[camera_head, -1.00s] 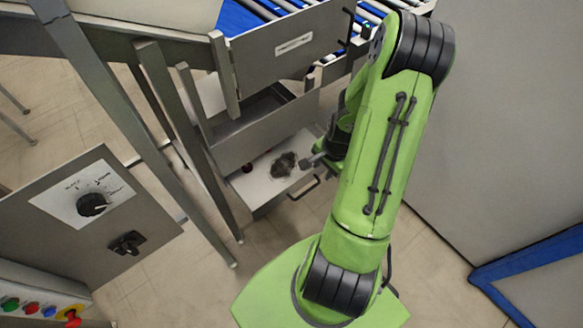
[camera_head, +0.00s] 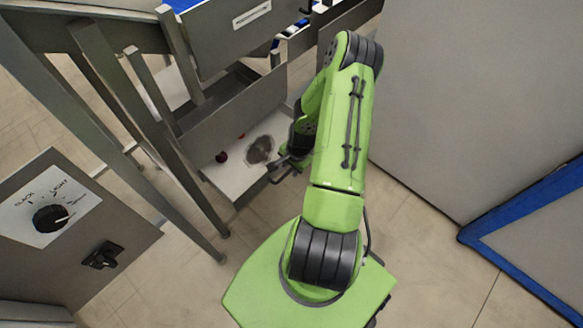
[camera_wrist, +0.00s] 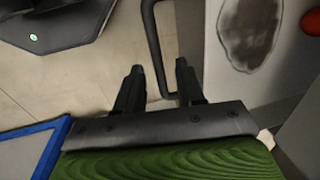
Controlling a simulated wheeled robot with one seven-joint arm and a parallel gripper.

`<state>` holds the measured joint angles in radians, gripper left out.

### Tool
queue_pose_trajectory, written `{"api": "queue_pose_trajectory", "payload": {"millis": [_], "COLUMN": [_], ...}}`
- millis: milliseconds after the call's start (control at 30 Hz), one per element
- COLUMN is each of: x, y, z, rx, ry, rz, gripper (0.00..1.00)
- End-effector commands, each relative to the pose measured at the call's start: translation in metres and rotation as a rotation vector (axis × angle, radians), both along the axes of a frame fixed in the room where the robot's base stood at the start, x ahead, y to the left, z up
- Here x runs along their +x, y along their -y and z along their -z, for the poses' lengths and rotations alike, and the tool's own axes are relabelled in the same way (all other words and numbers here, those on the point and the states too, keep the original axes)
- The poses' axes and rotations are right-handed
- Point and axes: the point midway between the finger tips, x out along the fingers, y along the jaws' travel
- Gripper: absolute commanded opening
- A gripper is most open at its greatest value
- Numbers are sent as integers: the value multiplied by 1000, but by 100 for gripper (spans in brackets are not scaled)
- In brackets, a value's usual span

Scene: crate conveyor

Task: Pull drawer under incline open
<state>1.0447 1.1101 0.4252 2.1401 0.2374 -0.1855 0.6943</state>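Below the grey frame, a white drawer surface (camera_head: 235,170) carries a dark oval patch (camera_head: 261,150) and a small dark red round thing (camera_head: 221,157). I cannot tell whether this is the drawer's floor or its face. Its dark bar handle (camera_wrist: 150,40) shows in the wrist view and runs down between my fingers. My gripper (camera_wrist: 157,85) is open around the handle bar; the fingers look apart from it. In the head view my gripper (camera_head: 283,168) is at the drawer's outer right edge, where the handle is mostly hidden.
A grey panel (camera_head: 225,120) with a dark tray behind it sits above the white surface. A labelled grey front (camera_head: 235,40) is higher up. A control box with a knob (camera_head: 50,217) stands left, a grey wall (camera_head: 450,110) right. Floor (camera_head: 420,245) in front is clear.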

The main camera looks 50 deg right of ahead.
Motion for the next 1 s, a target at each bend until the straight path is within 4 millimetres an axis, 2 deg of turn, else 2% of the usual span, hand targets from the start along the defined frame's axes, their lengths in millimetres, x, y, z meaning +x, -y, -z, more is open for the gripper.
{"api": "queue_pose_trajectory", "payload": {"millis": [233,500,867,1000], "x": [1,0,-1,-19], "y": [0,0,0,1], "z": [1,1,1,2], "rx": [0,0,0,1], "ry": [1,0,0,-4], "rz": [-1,-1,-1,-2], "gripper": [38,0,0,0]}}
